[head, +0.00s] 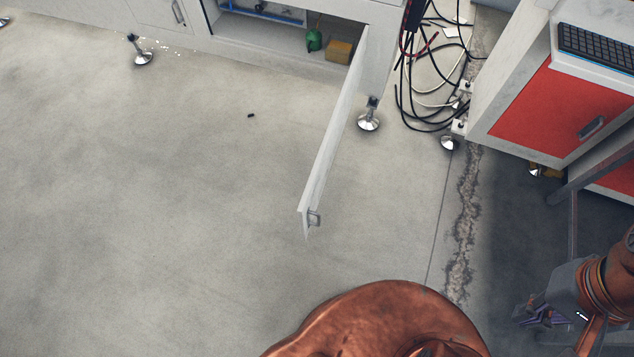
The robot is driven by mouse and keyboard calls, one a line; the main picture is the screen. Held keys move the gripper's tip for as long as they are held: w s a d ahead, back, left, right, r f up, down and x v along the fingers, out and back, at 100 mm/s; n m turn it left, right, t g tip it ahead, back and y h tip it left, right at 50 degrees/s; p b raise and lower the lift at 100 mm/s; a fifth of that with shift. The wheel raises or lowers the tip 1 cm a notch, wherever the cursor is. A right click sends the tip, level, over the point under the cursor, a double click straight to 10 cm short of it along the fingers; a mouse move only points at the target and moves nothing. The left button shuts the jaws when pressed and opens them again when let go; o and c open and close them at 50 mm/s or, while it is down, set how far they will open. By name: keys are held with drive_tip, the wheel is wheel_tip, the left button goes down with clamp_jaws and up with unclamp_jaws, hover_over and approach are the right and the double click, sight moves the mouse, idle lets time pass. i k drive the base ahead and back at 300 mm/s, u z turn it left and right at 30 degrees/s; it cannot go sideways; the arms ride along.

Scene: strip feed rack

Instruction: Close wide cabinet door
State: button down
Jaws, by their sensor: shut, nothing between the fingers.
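The wide white cabinet door (336,130) stands open in the head view, swung out from the right side of the cabinet (378,62). It is seen nearly edge-on. Its small metal handle (314,218) is at the near free end, on the right-hand face. The cabinet opening is uncovered. My gripper (530,310) is low at the right, well apart from the door and on its handle side. It is shut and small in view, with no object visible in it.
A green can (314,40) and a yellow box (339,51) sit inside the cabinet. Loose cables (425,90) hang to the floor right of it. A red-fronted cabinet (560,112) with a keyboard (597,47) stands at right. Floor left of the door is mostly clear.

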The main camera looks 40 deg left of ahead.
sight(306, 210)
drive_tip(key=k, duration=0.8)
drive_tip(key=u, duration=1.9)
drive_tip(key=i, duration=0.5)
drive_tip(key=u, duration=0.1)
